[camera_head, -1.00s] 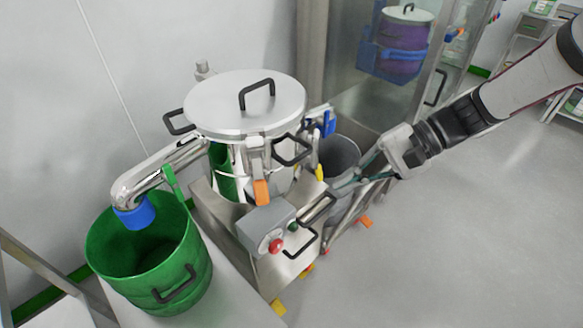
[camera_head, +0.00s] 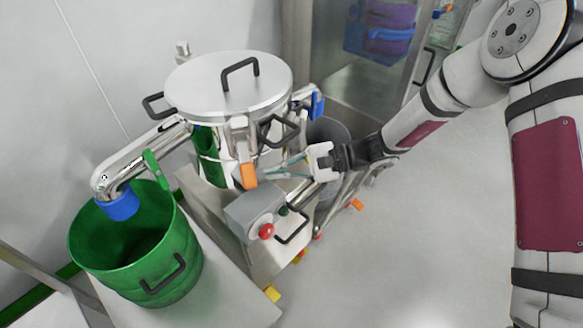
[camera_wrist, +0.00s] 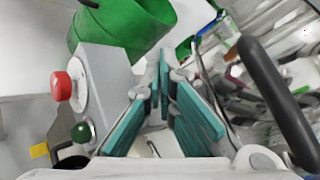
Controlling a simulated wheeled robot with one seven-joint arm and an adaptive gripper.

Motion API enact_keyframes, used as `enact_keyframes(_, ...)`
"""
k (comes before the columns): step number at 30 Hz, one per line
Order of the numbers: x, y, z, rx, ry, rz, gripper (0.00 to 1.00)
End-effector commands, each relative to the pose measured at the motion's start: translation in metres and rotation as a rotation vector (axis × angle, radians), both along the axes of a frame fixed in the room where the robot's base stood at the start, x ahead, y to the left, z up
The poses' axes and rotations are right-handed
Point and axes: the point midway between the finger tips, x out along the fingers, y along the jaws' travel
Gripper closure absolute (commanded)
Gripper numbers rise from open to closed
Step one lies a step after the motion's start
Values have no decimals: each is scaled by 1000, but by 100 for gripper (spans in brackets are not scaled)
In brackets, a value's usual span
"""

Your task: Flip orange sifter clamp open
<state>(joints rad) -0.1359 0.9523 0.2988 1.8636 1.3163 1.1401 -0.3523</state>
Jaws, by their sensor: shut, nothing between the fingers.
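The sifter (camera_head: 222,88) is a steel drum with a grey lid. The orange clamp (camera_head: 249,175) hangs at its front, at the lower end of a metal latch below the lid rim, pointing down. My gripper (camera_head: 268,172), with teal finger pads, is shut and empty just right of the orange clamp in the head view. I cannot tell whether the fingertips touch the clamp. In the wrist view the gripper's fingers (camera_wrist: 164,85) point past the grey control box (camera_wrist: 108,70); I cannot make out the orange clamp there.
The control box carries a red button (camera_head: 267,231) and a green button (camera_wrist: 82,132) below my gripper. Black lid handles (camera_head: 278,131) stick out close above the fingers. A green bin (camera_head: 140,245) stands at left under a blue-ended spout (camera_head: 119,205). Open floor lies right.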

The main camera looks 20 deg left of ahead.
Motion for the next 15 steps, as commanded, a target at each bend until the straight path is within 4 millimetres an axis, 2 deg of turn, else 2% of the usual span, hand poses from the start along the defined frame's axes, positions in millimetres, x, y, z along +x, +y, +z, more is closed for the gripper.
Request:
enact_keyframes(6, -17, 39, -11, -1, 1, 3, 100)
enact_keyframes(9, -24, 28, 5, -2, -2, 0, 100)
enact_keyframes(15, -34, 21, 18, -2, -2, 0, 100)
